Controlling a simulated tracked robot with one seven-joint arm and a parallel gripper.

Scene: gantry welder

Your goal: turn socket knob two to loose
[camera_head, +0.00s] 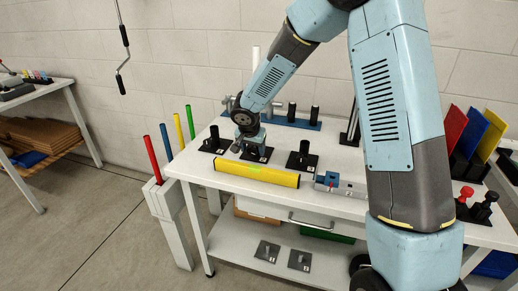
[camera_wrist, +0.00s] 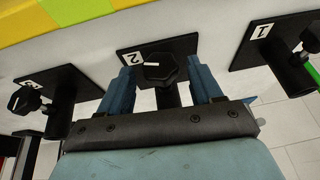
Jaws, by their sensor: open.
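Socket two's black lobed knob (camera_wrist: 162,70) stands on a dark plate (camera_wrist: 128,55) labelled 2, with a short white mark on its top. My gripper (camera_wrist: 160,78) is open, with one blue finger on each side of this knob. A small gap shows between the knob and each finger. In the head view my gripper (camera_head: 250,147) is low over the middle socket, and hides most of it. Socket one's knob (camera_wrist: 311,39) is to the right in the wrist view, and socket three's knob (camera_wrist: 24,99) is to the left.
A yellow bar (camera_head: 256,173) lies along the table's front edge, close to the sockets. A grey-and-blue fixture (camera_head: 338,184) is to its right. Black cylinders stand on a blue strip (camera_head: 300,122) behind. Coloured rods (camera_head: 152,160) stand left of the table.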

